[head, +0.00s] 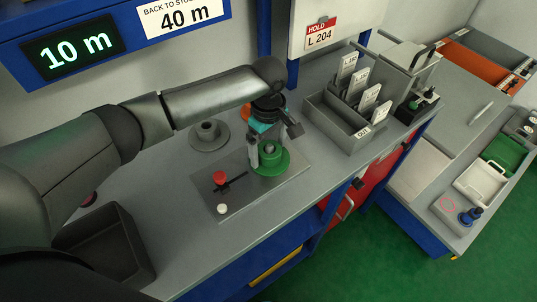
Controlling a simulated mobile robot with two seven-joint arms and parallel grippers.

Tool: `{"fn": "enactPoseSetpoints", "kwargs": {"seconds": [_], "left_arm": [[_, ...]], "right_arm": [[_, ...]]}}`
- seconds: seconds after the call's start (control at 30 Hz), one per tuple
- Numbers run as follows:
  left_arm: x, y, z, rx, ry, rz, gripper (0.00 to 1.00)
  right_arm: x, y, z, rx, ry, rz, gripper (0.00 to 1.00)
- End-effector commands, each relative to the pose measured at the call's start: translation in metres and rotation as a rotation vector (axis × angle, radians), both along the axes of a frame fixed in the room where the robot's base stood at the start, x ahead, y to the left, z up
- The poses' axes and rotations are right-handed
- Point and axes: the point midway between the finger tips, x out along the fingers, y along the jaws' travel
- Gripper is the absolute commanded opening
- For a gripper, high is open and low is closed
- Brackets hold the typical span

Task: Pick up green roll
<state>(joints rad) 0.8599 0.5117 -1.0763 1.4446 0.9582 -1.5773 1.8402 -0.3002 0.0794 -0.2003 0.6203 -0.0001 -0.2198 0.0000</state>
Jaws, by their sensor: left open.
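The green roll (268,165) sits on the right part of a flat grey plate (240,203) on the workbench. Its wide green base and raised green hub show. My left gripper (262,156) reaches in from the left and points down over the roll, with its fingers at the hub. The fingers are open. I cannot tell whether they touch the hub. My right gripper is not in view.
A red knob (219,177) and a white button are on the plate. A grey spool (209,135) stands behind it. A grey bin (104,245) is at left. A divided tray (345,125) with labelled cards stands to the right. The bench's front edge is close.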

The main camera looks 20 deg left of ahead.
Motion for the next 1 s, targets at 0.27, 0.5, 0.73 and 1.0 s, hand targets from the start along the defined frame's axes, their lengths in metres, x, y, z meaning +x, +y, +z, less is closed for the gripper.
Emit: {"fn": "enactPoseSetpoints", "kwargs": {"seconds": [0.27, 0.5, 0.73, 1.0], "left_arm": [[0.0001, 0.0000, 0.0001, 0.000, 0.000, 0.000, 0.74], [0.0000, 0.0001, -0.0001, 0.000, 0.000, 0.000, 0.47], [0.0000, 0.0001, -0.0002, 0.000, 0.000, 0.000, 0.21], [0.0001, 0.0002, 0.0000, 0.000, 0.000, 0.000, 0.10]], "right_arm": [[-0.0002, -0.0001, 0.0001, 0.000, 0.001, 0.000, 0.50], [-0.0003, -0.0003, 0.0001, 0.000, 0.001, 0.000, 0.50], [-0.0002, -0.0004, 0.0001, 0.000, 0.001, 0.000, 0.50], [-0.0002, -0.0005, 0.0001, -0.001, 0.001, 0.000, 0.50]]}}
